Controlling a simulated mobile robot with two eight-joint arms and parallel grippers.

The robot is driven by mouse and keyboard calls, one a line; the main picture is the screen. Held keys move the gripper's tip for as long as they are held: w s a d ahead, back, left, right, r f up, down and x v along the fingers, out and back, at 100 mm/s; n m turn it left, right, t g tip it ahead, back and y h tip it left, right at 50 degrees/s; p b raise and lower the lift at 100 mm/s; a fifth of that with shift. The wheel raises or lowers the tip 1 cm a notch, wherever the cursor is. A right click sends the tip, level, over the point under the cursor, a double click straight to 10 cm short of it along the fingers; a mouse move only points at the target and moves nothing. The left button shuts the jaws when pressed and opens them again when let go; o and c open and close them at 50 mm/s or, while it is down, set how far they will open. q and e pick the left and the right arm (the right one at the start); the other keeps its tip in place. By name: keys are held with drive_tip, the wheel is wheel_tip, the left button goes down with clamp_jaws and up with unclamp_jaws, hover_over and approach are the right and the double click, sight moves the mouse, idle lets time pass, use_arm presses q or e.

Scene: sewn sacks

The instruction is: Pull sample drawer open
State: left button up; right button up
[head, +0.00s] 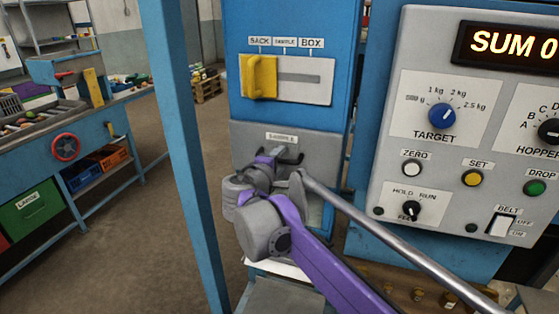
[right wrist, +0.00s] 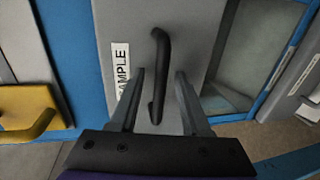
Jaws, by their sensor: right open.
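The sample drawer (head: 245,146) has a grey front with a SAMPLE label and appears flush with the blue cabinet. In the right wrist view the drawer front (right wrist: 190,30) carries a black bar handle (right wrist: 158,75). My right gripper (head: 286,160) is in front of the drawer, on a purple arm that hides part of the front. In the right wrist view the open right gripper (right wrist: 160,74) has one finger on each side of the handle, with gaps showing. I cannot tell how deep the fingers reach around it. My left gripper is not in view.
A yellow slider handle (head: 260,77) sits above the drawer under SACK, SAMPLE and BOX labels. A control panel (head: 450,120) with knobs and buttons stands at right. A blue post (head: 180,130) rises left of the drawer. A workbench (head: 90,140) stands farther left across open floor.

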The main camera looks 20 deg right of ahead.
clamp_jaws()
idle(1.4)
